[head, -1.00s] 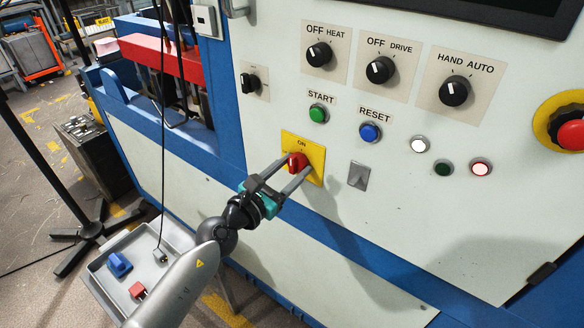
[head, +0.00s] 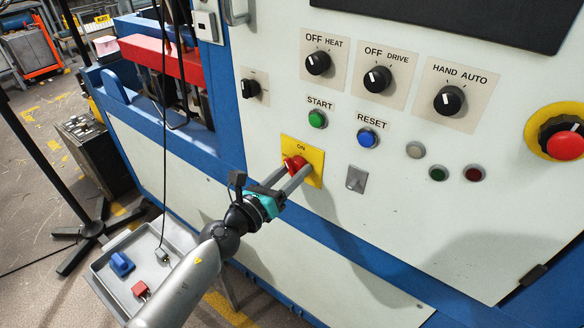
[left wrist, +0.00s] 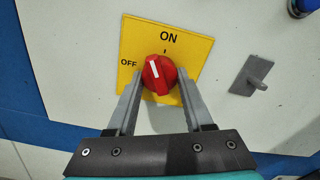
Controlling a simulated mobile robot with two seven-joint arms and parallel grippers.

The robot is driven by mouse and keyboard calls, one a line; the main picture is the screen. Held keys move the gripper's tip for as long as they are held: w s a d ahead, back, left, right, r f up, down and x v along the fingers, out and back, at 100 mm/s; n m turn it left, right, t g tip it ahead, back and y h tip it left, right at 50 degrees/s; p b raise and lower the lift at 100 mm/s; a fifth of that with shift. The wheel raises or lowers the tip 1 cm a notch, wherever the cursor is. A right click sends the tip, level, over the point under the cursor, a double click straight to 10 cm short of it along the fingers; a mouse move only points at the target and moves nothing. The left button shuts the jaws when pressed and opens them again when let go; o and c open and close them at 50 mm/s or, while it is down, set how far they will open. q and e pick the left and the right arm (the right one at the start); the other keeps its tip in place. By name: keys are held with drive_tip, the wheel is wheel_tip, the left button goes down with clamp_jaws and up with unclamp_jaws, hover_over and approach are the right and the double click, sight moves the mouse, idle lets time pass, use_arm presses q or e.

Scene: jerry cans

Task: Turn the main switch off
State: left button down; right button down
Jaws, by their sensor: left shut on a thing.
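The main switch is a red rotary knob (head: 294,164) on a yellow plate (head: 317,156) on the cabinet front. My left gripper (head: 296,171) is shut on the knob, with one finger on each side. In the left wrist view, the red knob (left wrist: 159,75) sits between the fingertips (left wrist: 160,88). Its white mark points up and slightly left, between the ON label and the OFF label on the yellow plate (left wrist: 195,50). My right gripper is out of view.
Above the switch are a green START button (head: 317,119), a blue RESET button (head: 367,138) and black selector knobs. A grey lever plate (head: 356,179) is close to the right. A red emergency stop (head: 565,145) is far right. A grey tray (head: 183,235) stands lower left.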

use_arm(q)
drive_tip(key=n+p, duration=0.2)
drive_tip(key=n, duration=0.4)
drive_tip(key=shift+d+r+n, duration=0.1)
drive_tip(key=shift+n, duration=0.2)
drive_tip(key=n+p, duration=0.1)
drive_tip(key=n, duration=0.4)
drive_tip(key=shift+p, duration=0.35)
drive_tip(key=shift+s+n, duration=0.1)
drive_tip(key=shift+n, duration=0.2)
drive_tip(key=shift+c, duration=1.5)
unclamp_jaws()
drive_tip(key=v, duration=1.5)
drive_tip(key=shift+s, duration=0.1)
